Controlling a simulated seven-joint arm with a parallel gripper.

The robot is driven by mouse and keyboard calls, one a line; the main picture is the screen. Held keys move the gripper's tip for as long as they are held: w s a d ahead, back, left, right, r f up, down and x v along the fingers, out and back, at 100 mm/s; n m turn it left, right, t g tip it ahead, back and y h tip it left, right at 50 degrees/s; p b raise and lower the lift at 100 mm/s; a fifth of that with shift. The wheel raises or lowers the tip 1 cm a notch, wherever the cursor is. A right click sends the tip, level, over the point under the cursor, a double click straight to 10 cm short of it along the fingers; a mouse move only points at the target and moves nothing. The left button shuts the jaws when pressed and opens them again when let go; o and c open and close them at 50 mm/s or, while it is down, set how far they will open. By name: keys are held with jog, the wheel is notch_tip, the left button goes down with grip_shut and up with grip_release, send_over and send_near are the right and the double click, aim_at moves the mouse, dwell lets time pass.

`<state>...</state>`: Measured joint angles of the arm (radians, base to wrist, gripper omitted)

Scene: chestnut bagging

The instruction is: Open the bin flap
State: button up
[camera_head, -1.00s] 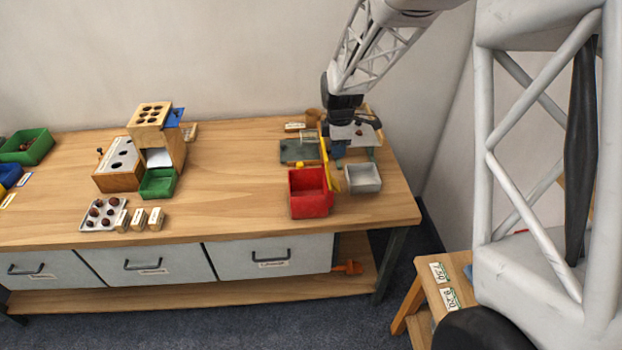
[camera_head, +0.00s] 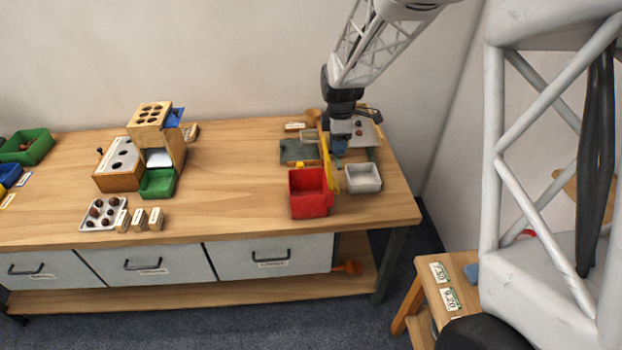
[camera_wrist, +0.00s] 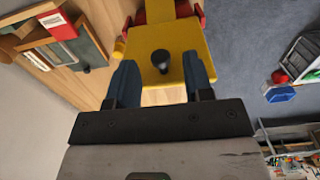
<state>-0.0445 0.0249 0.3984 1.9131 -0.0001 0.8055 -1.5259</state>
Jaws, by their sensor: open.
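The bin flap is a yellow panel (camera_wrist: 183,38) with a black knob (camera_wrist: 161,60) on its face in the wrist view. In the head view the yellow flap (camera_head: 327,162) is seen nearly edge-on beside the red bin (camera_head: 309,199). My gripper (camera_wrist: 160,66) is open, its two blue fingers on either side of the knob with gaps to it. I cannot tell how deep the knob sits between the fingertips. In the head view my gripper (camera_head: 339,147) is just right of the flap, partly hiding what lies behind.
A grey-white tray (camera_head: 363,177) stands right of the red bin. A dark green board (camera_head: 298,150) lies left of the flap. A wooden dispenser (camera_head: 158,130) and green box (camera_head: 158,183) stand further left. The table between is clear.

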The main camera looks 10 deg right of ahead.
jog(key=shift+r, duration=2.55)
jog(key=shift+s+r, duration=0.15)
jog(key=shift+s, duration=0.05)
jog(key=s+d+r+m+t, duration=0.1)
jog(key=s+r+m, duration=0.2)
jog(key=s, duration=0.9)
jog(key=s+d+r+m, duration=0.1)
jog(key=s+r+m, duration=0.3)
jog(key=s+m, duration=0.5)
jog(key=s+d+r+m+t, duration=0.1)
jog(key=s+r+m, duration=0.3)
jog(key=s, duration=1.2)
jog(key=shift+s+d+m+t, duration=0.2)
jog(key=shift+s+m+t, duration=0.1)
jog(key=shift+m, duration=0.8)
